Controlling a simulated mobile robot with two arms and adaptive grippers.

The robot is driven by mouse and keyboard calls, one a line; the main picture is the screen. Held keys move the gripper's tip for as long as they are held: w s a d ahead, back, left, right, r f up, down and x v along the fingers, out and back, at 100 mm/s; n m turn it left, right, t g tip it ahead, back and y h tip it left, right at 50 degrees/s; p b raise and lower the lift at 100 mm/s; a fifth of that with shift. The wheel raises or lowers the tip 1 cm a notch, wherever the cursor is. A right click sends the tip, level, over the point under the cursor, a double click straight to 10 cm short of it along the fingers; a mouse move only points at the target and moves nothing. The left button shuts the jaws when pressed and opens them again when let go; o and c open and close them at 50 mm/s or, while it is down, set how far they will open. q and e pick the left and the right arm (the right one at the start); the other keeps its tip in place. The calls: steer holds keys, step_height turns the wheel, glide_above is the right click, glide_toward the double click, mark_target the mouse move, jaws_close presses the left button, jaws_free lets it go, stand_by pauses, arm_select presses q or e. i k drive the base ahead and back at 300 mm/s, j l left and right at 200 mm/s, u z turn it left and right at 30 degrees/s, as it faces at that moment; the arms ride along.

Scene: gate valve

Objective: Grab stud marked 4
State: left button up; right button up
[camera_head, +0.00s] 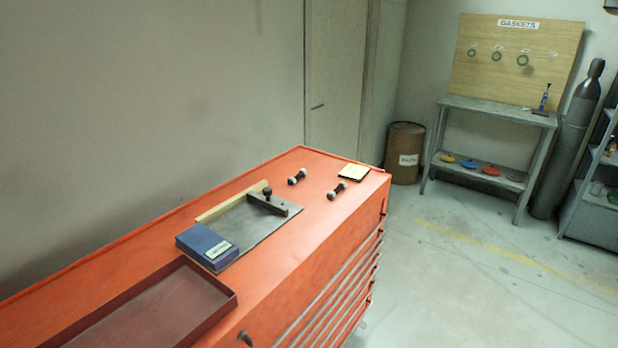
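Two dark studs with pale, rounded ends lie on the orange tool cabinet's top (310,210). One stud (297,177) is near the back edge, and the other stud (337,191) is to its right, closer to the front edge. No number can be read on either stud at this size. A small pale square card or pad (354,172) with a dark border lies near the far right corner, just beyond the second stud. Neither of my grippers is in view.
On the cabinet are a grey plate (262,226) with a dark clamp (273,204), a blue box (207,246) and an empty dark red tray (165,310). Beyond stand a brown barrel (405,153), a workbench (490,117) and a gas cylinder (577,135).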

mark_target(292, 180)
steer(key=i+l+z, duration=0.25)
steer(key=i+l, duration=0.15)
steer(key=i+l+z, duration=0.55)
steer(key=i, duration=0.35)
steer(key=i+l+z, duration=0.25)
steer(key=i, duration=1.85)
steer(key=i+u, duration=0.35)
steer(key=i+l+u, duration=0.1)
steer(key=i+u, duration=0.15)
steer(key=u, duration=0.15)
steer(key=i+l+u, duration=0.15)
steer(key=i+u, duration=0.35)
steer(key=u, duration=0.3)
steer(key=i+u, duration=0.1)
steer(key=u, duration=0.35)
steer(key=i+l+u, duration=0.1)
steer(key=u, duration=0.35)
steer(key=i+l+u, duration=0.1)
steer(key=u, duration=0.35)
steer(key=i+l+u, duration=0.1)
steer(key=l+u, duration=0.15)
steer(key=u, duration=0.2)
steer(key=l+u, duration=0.15)
steer(key=u, duration=0.3)
